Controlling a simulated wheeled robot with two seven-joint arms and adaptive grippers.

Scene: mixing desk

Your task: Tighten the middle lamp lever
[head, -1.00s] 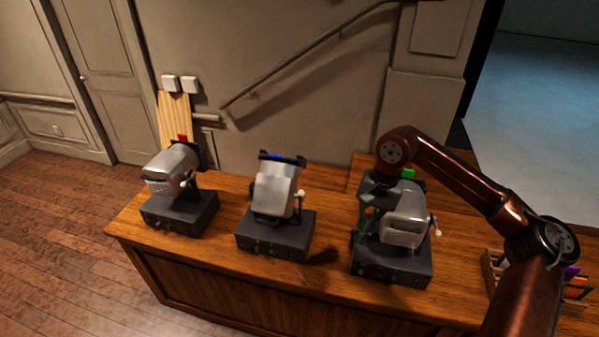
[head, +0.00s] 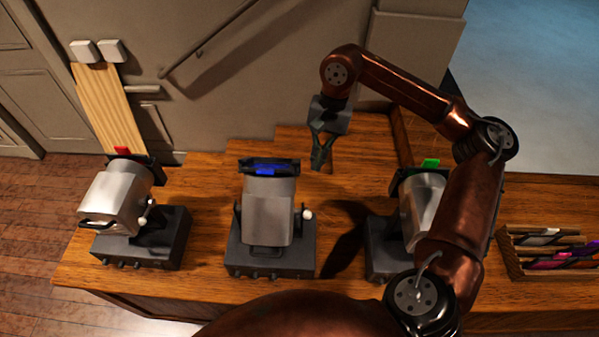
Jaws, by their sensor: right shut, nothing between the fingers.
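The middle lamp (head: 268,212) is a silver housing with a blue-marked top on a dark base (head: 270,259). Its lever (head: 306,214) has a small white knob on the right side of the housing. My right gripper (head: 321,166) points down, shut and empty, above the desk behind and to the right of the middle lamp. It is apart from the lever. My left gripper is not in view.
The left lamp (head: 115,196) has a red marker, and the right lamp (head: 422,208) has a green one, partly behind my right arm. A wooden tray (head: 513,262) of coloured items sits at the right. The wooden desk (head: 220,180) is clear between the lamps.

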